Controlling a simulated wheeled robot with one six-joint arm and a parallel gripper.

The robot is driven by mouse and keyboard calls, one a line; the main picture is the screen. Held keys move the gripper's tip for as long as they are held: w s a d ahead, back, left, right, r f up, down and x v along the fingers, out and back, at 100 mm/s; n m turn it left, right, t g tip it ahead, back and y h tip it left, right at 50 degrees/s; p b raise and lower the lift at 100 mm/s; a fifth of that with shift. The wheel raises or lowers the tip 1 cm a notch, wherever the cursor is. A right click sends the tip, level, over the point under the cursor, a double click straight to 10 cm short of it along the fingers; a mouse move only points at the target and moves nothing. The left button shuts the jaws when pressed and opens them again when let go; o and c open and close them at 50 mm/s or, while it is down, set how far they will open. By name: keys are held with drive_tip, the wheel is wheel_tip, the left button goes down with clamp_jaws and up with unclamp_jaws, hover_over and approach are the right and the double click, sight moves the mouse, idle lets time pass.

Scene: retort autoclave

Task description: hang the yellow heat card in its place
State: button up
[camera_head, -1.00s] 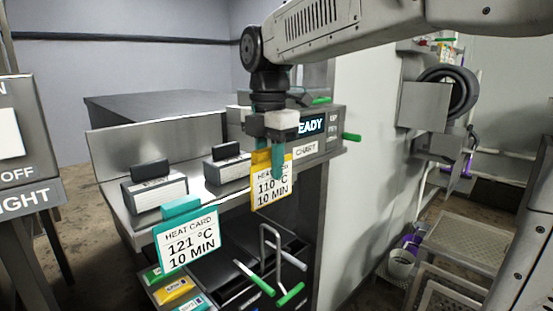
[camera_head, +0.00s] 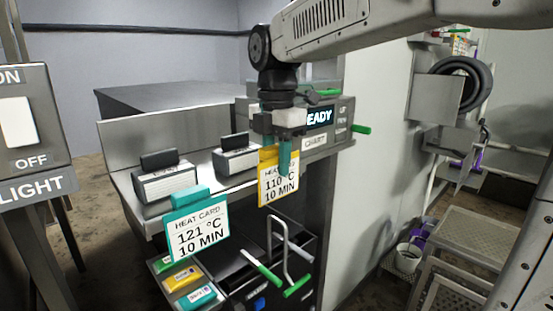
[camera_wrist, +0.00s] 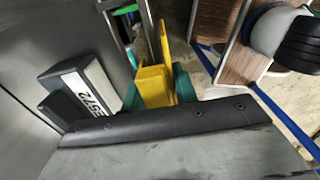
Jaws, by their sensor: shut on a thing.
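The yellow heat card (camera_head: 278,189), with a white face reading 110 °C 10 MIN, is upright in front of the counter's right part in the head view. My gripper (camera_head: 285,155) is shut on its yellow top, with a teal finger in front of it. In the wrist view the yellow top (camera_wrist: 155,87) lies between the teal fingertips of my gripper (camera_wrist: 158,92). The head view does not show clearly whether the card touches the counter edge. A teal heat card (camera_head: 198,234), reading 121 °C 10 MIN, hangs at the counter's front edge to the left.
Two label holders (camera_head: 165,183) stand on the counter. A console (camera_head: 320,118) with a READY display and green-tipped levers is behind my gripper. Green-handled rods (camera_head: 262,272) and bins of coloured cards (camera_head: 184,278) are below. A light switch panel (camera_head: 22,120) stands at the left.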

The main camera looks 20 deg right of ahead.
sight(276, 147)
drive_tip(key=shift+f, duration=1.6)
idle(0.3)
drive_tip(key=o, duration=1.1)
drive_tip(key=shift+r, duration=0.15)
wheel_tip(276, 147, up, 8)
drive_tip(key=shift+f, duration=0.2)
